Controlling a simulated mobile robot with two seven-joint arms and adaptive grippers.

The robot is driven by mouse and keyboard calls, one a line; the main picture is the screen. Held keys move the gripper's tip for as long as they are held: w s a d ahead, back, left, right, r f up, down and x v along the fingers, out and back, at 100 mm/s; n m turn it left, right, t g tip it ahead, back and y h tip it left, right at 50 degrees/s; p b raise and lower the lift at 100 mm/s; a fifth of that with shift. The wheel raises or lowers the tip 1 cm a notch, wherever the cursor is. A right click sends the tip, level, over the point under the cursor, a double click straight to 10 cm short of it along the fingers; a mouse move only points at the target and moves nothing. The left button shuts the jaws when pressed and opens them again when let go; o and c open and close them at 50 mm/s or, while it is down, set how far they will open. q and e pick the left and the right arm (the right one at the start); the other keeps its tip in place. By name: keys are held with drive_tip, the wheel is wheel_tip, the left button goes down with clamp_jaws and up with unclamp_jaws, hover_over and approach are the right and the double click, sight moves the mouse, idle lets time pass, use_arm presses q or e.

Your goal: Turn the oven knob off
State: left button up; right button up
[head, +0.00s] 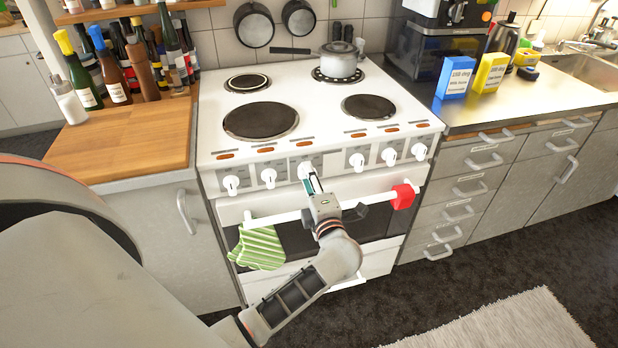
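The white cooker (300,85) has a row of white knobs along its front panel. My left gripper (312,182) is in front of the third knob from the left (305,169) and partly covers it. I cannot tell whether the fingers touch that knob or how far they are apart. The first knob (231,184) and second knob (269,177) are to its left. More knobs (356,161) are to its right. The knob markings are too small to read. My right gripper is not in view.
The white oven handle bar (285,217) runs below the knobs, with a green striped cloth (259,247) and a red item (403,196) on it. A pot (339,62) stands on the back right plate. Bottles (80,72) crowd the left wooden counter (125,142).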

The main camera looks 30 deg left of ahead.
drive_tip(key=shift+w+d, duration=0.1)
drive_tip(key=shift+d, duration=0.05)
use_arm(q)
clamp_jaws()
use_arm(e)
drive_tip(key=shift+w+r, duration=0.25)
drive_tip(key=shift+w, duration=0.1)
